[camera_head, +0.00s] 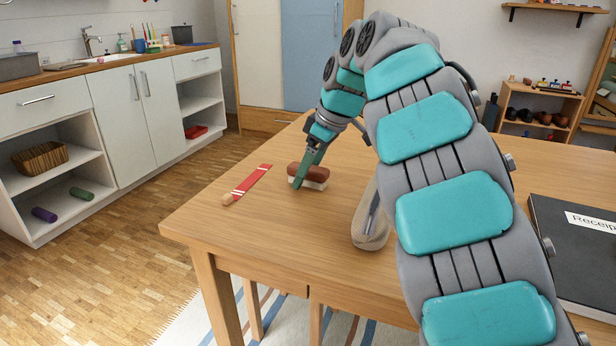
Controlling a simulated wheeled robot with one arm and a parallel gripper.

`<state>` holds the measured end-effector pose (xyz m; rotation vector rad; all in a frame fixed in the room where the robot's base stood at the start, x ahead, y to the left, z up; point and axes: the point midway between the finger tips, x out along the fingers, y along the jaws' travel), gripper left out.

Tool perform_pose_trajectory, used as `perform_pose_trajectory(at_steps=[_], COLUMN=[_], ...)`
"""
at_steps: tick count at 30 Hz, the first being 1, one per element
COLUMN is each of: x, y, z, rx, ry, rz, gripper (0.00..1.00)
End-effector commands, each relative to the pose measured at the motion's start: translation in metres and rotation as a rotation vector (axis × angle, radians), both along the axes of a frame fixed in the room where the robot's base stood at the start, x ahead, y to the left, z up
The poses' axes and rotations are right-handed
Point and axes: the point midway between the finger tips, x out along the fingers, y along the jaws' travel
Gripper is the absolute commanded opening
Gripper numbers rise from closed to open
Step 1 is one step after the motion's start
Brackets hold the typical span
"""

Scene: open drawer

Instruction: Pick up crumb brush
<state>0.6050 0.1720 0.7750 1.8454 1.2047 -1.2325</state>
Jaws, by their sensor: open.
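The crumb brush (316,174), with a reddish-brown back and pale bristles, lies on the wooden table (230,222) near its left side. My gripper (301,180) reaches down at the brush from above, its dark green fingers pointing at the table. The fingers are open. One finger crosses in front of the brush's left part and hides some of it. I cannot tell whether the fingers touch the brush.
A red item with white stripes and a wooden end (246,185) lies left of the brush. A beige case-like object (370,228) sits nearer, partly hidden by my arm. A black "Receipts" binder (570,255) lies at right. The table's left front corner is clear.

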Motion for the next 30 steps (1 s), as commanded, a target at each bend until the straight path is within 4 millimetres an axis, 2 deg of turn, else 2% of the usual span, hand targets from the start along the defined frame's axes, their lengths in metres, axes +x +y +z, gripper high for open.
perform_pose_trajectory(at_steps=[13, 30], x=[0.0000, 0.0000], y=[0.0000, 0.0000], z=[-0.0012, -0.0014], rx=[-0.001, -0.001], ry=[0.000, 0.000], rz=[0.000, 0.000], gripper=[0.80, 0.17])
